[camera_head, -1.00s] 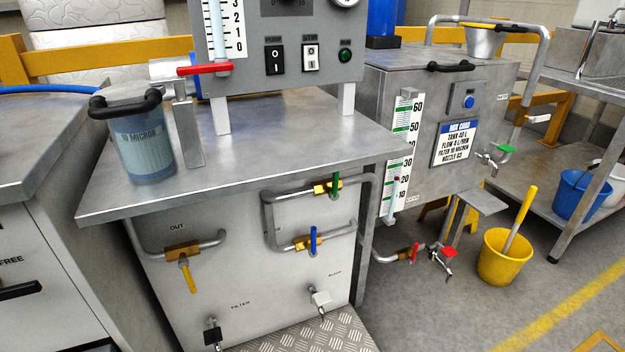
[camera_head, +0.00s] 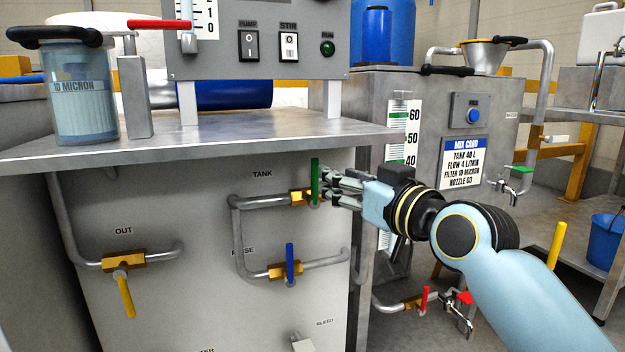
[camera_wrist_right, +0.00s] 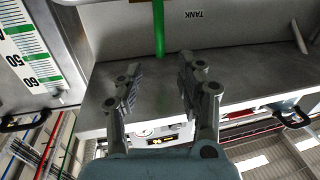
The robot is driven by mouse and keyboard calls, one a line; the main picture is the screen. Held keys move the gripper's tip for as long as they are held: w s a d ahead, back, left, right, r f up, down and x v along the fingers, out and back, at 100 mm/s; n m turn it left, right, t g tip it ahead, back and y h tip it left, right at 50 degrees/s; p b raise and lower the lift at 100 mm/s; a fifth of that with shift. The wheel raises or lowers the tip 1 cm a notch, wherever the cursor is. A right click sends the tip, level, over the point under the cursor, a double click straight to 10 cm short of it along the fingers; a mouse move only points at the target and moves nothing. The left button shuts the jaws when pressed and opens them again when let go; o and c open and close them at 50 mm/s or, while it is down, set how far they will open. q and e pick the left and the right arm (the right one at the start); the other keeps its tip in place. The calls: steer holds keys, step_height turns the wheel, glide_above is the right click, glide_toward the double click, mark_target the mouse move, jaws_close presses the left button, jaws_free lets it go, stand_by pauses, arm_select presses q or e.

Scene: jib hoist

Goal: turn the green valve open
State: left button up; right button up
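The green valve handle (camera_head: 315,181) stands upright on a brass valve body (camera_head: 300,198) below the TANK label. It lies across the horizontal pipe. My right gripper (camera_head: 337,188) comes in from the right, with its fingertips close to the right side of the green handle. In the right wrist view the two fingers (camera_wrist_right: 159,72) are apart with nothing between them. The green handle (camera_wrist_right: 159,28) shows just beyond the fingertips, roughly centred on the gap. My left gripper is out of view.
The steel bench top (camera_head: 230,144) overhangs just above the valve. A blue-handled valve (camera_head: 290,262) sits below, and a yellow-handled valve (camera_head: 125,290) to the left. The mix tank (camera_head: 440,110) stands to the right, with a red-handled valve (camera_head: 423,300) low near it.

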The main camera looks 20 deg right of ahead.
mark_target(317, 171)
steer(key=x, duration=0.2)
steer(key=b+x, duration=0.1)
steer(key=x, duration=0.1)
steer(key=b+x, duration=0.1)
steer(key=x, duration=0.2)
steer(key=shift+f, duration=0.25)
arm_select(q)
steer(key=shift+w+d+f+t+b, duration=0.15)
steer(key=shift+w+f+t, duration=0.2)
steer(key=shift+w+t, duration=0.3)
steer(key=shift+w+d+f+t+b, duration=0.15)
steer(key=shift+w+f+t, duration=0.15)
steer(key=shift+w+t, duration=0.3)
arm_select(e)
steer(key=shift+x, duration=0.75)
steer(key=shift+r, duration=0.2)
jaws_close()
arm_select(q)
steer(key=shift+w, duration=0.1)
arm_select(e)
steer(key=shift+f, duration=0.15)
